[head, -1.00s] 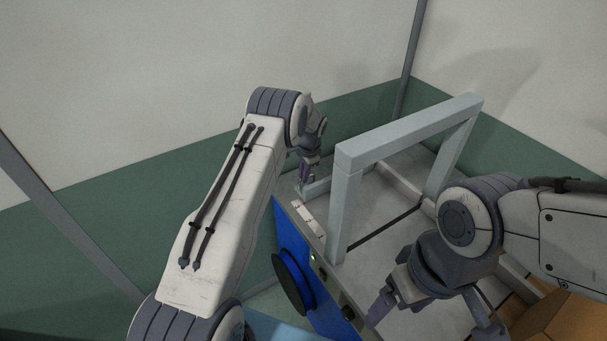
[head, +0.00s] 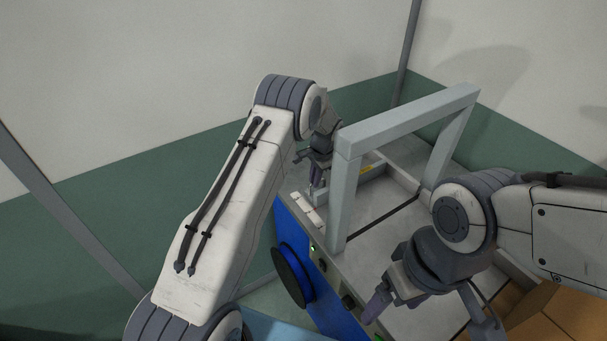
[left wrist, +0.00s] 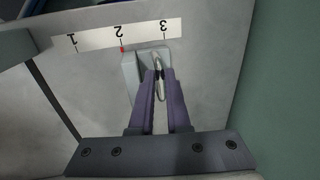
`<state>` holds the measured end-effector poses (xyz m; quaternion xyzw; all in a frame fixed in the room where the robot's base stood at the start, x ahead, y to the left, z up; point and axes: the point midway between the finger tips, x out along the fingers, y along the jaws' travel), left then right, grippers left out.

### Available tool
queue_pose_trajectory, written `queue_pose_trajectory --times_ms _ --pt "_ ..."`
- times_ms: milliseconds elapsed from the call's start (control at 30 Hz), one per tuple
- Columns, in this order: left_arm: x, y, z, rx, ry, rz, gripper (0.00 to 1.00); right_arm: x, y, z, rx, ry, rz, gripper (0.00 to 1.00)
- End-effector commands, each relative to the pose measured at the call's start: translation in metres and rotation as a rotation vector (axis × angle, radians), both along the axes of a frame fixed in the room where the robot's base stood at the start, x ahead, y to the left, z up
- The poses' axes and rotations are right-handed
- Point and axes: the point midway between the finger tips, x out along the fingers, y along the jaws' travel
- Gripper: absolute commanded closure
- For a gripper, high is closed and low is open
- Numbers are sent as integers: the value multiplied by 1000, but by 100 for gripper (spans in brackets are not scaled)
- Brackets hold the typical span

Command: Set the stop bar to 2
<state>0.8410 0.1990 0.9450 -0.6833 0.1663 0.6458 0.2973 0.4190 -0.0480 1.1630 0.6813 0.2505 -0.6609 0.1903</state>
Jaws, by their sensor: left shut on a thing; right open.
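In the left wrist view the stop bar (left wrist: 130,82) is a grey block under a white scale strip (left wrist: 95,39) with upside-down numbers 1, 2 and 3. Its red pointer (left wrist: 122,49) lies directly below the 2. My left gripper (left wrist: 160,74) is shut on the stop bar's silver handle, right of the pointer. In the head view my left gripper (head: 316,192) is at the far end of the machine, beside the white strip (head: 307,208). My right gripper (head: 430,309) is open and empty above the near part of the machine bed.
A grey gantry frame (head: 405,122) stands over the machine bed, close to my left gripper. The blue front panel (head: 292,228) carries a black wheel (head: 291,275) and knobs. An orange-brown box (head: 560,325) is at the lower right.

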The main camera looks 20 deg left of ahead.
Motion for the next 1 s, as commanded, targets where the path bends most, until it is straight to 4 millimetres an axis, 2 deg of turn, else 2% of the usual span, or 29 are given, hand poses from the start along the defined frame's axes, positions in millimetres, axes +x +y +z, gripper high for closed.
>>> queue_pose_trajectory --times_ms 300,333,367,733,867,1000 --pt "1 3 1 -7 -16 8 100 0 0 -1 0 0 0 17" --pt "1 4 2 -6 -16 8 74 0 0 -1 0 0 0 17" --pt "1 4 1 -7 -16 8 73 0 0 -1 0 0 0 17" --pt "0 5 6 -5 -15 9 73 0 0 -3 0 0 0 17" --pt "-2 2 23 -5 -18 9 73 0 0 -11 0 0 0 17" --pt "-5 -4 51 -6 -19 9 73 0 0 -20 0 0 1 17"
